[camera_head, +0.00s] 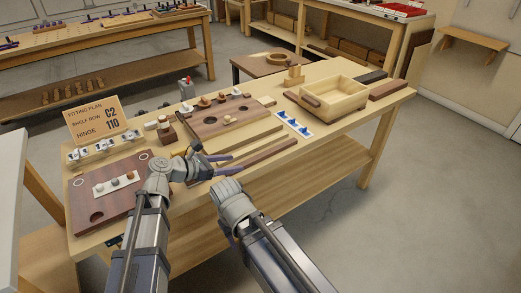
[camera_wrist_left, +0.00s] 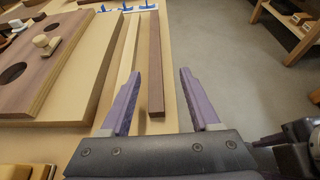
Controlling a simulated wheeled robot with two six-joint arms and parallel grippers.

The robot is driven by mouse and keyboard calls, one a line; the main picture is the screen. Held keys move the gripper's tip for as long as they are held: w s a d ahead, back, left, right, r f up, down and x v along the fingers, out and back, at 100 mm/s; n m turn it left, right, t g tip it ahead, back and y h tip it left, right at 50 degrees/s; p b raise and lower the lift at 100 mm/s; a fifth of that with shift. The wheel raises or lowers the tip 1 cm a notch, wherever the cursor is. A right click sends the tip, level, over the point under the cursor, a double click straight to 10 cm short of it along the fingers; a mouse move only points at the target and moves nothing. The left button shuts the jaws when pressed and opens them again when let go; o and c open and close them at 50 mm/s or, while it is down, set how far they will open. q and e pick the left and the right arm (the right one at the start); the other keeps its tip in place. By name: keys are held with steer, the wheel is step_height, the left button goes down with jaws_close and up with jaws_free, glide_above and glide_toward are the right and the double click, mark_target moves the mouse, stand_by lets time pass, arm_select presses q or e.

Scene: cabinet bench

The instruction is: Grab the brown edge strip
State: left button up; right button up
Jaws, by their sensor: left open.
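The brown edge strip (camera_head: 266,154) lies near the front edge of the bench, slanting away to the right. In the left wrist view the strip (camera_wrist_left: 156,62) runs lengthwise between the two purple fingers. My left gripper (camera_head: 226,164) is open at the near end of the strip. In the wrist view its fingertips (camera_wrist_left: 160,74) stand on either side of the strip with a gap on both sides, and nothing is held. My right gripper (camera_head: 228,205) is low, in front of the bench edge; its fingers are mostly hidden, so its opening does not show.
A pale strip (camera_wrist_left: 130,45) lies parallel, just left of the brown one. Beyond it is a board with round holes (camera_head: 225,118). Blue pegs on a white card (camera_head: 294,124) and a wooden drawer box (camera_head: 335,97) lie farther right. A dark red-brown panel (camera_head: 112,205) is at left.

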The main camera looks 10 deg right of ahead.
mark_target(249, 161)
arm_select(q)
steer(key=shift+w, duration=0.1)
steer(key=shift+b+x, duration=0.55)
steer(key=shift+x, duration=0.8)
steer(key=x, duration=0.1)
steer(key=b+x, duration=0.1)
steer(key=x, duration=0.1)
steer(key=b+x, duration=0.1)
steer(key=x, duration=0.1)
steer(key=shift+w+a+f, duration=0.15)
steer(key=shift+w+f, duration=0.15)
steer(key=shift+w, duration=0.05)
steer(key=shift+r, duration=0.1)
jaws_close()
